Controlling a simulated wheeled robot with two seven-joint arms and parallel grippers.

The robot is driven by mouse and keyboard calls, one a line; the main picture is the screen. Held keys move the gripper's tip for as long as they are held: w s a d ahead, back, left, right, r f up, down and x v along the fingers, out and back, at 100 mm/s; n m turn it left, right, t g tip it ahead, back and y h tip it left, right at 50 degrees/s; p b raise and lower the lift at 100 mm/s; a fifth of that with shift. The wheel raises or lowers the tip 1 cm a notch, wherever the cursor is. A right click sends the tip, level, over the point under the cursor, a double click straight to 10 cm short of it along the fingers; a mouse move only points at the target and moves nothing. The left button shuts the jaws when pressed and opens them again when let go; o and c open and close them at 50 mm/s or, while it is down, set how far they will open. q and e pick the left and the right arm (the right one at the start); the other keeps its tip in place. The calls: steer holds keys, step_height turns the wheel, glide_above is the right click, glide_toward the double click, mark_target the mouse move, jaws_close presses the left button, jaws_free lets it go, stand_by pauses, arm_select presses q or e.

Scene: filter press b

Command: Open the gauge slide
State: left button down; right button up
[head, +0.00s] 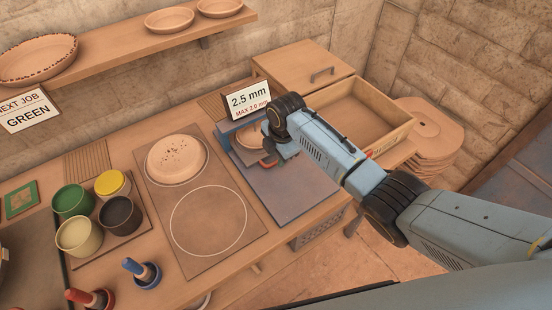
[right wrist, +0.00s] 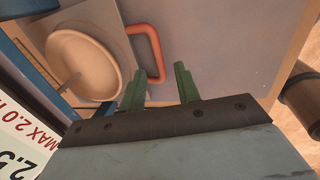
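The gauge (head: 290,195) is a blue-grey flat unit on the bench, with a sign (head: 248,99) reading "2.5 mm, MAX 2.0 mm" behind it. Its slide carries a pale round dish and has a red-orange handle (head: 268,162); the handle shows whole in the right wrist view (right wrist: 147,46). The dish (right wrist: 82,62) is partly hidden by my right gripper in the head view. My right gripper (right wrist: 157,72) is over the gauge, its green fingers apart, with the handle's near end between them in the picture. I cannot tell whether they touch it. My left gripper is not in view.
A speckled dish (head: 177,158) lies on a board with two circles left of the gauge. Several paint cups (head: 78,237) and stamps stand further left. An open wooden drawer box (head: 352,115) is behind my right arm, with stacked boards (head: 428,130) to the right.

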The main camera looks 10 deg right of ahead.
steer(key=shift+w+f, duration=0.2)
steer(key=shift+f, duration=0.95)
steer(key=shift+a, duration=0.1)
jaws_close()
